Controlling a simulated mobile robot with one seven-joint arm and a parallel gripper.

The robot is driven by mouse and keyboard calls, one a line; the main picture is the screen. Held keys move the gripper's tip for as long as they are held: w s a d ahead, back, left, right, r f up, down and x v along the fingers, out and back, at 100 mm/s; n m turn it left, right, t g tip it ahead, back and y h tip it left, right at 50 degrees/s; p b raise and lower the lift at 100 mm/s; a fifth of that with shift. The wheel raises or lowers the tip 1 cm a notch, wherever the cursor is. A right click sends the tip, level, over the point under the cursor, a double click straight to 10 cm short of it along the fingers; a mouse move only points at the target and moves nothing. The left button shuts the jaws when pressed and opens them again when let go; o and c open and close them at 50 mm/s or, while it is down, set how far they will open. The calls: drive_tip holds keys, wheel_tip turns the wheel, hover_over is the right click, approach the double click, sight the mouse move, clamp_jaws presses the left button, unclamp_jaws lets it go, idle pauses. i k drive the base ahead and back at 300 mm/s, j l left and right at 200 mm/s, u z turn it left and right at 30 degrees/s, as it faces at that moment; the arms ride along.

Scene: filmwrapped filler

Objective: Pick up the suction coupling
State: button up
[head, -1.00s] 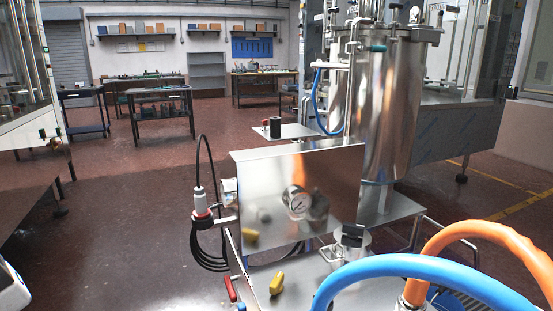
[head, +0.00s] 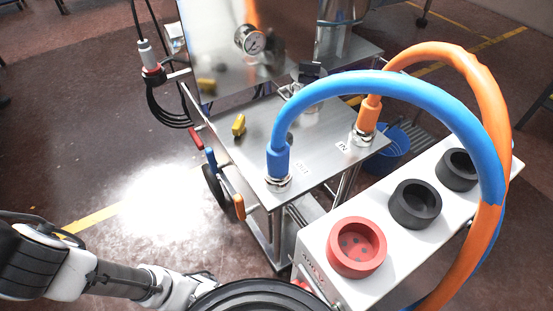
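Two thick hoses end in couplings on the steel cart top (head: 225,125). The blue hose (head: 370,82) ends in a blue coupling (head: 278,162) seated upright on a metal fitting at the front corner. The orange hose (head: 470,62) ends in an orange coupling (head: 368,113) on a metal fitting farther back right. My arm shows at the lower left, apart from the cart; my gripper is not visible.
A white box (head: 312,255) at the right carries a red round socket (head: 357,247) and two black ones (head: 415,203). A blue bucket (head: 390,150) stands behind. Floor left of the cart is open.

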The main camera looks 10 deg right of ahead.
sight(278, 168)
drive_tip(key=k+l+z, duration=0.1)
drive_tip(key=k+z, duration=0.25)
drive_tip(key=k, duration=0.15)
drive_tip(key=k+l+z, duration=0.4)
drive_tip(key=k+j, duration=0.1)
